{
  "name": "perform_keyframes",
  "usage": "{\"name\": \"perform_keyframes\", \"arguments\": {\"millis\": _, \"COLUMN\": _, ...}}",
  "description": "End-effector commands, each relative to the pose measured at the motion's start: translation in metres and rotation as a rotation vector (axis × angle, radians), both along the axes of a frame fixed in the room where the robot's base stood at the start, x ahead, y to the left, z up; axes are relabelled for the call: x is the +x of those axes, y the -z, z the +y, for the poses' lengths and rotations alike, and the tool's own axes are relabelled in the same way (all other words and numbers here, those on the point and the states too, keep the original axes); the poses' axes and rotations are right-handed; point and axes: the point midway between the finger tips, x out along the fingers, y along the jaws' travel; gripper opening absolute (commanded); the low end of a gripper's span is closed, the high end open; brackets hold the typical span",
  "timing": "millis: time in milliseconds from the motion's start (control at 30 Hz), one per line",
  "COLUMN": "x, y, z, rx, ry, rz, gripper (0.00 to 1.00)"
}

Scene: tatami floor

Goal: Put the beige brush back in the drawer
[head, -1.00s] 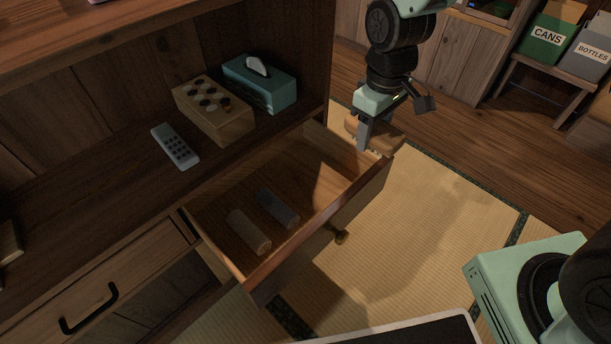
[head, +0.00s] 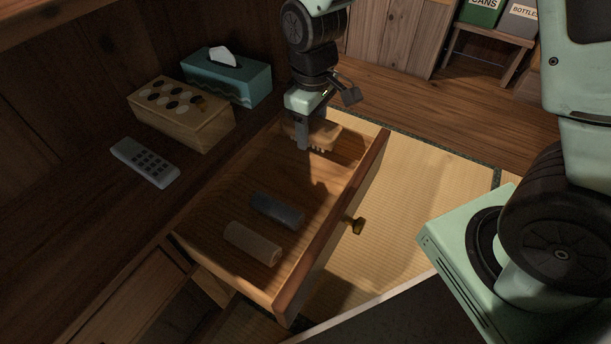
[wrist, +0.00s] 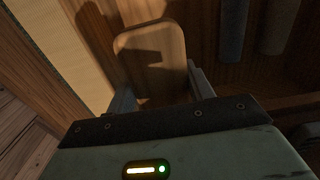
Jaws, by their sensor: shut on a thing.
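The beige brush (head: 325,136), a wooden-backed block with pale bristles beneath, is between the fingers of my gripper (head: 304,138) in the head view. My gripper is shut on it. They are over the far end of the open wooden drawer (head: 338,218); I cannot tell whether the bristles touch the drawer's floor. In the wrist view the brush's flat back (wrist: 151,50) lies between my fingertips (wrist: 160,92). Part of the brush is hidden behind my gripper in the head view.
A dark blue-grey roll (head: 277,210) and a brownish roll (head: 252,243) lie in the drawer's near half. On the cabinet top are a remote (head: 145,162), a wooden box with round spots (head: 180,112) and a teal tissue box (head: 228,78).

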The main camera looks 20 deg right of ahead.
Motion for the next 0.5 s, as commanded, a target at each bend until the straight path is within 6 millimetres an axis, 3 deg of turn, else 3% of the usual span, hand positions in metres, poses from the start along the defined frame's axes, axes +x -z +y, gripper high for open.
{"name": "perform_keyframes", "arguments": {"millis": 300, "x": 0.000, "y": 0.046, "z": 0.000, "rx": -0.001, "ry": -0.001, "rz": 0.001, "gripper": 0.28}}
{"name": "perform_keyframes", "arguments": {"millis": 500, "x": 0.000, "y": 0.064, "z": 0.000, "rx": 0.000, "ry": -0.001, "rz": 0.000, "gripper": 0.28}}
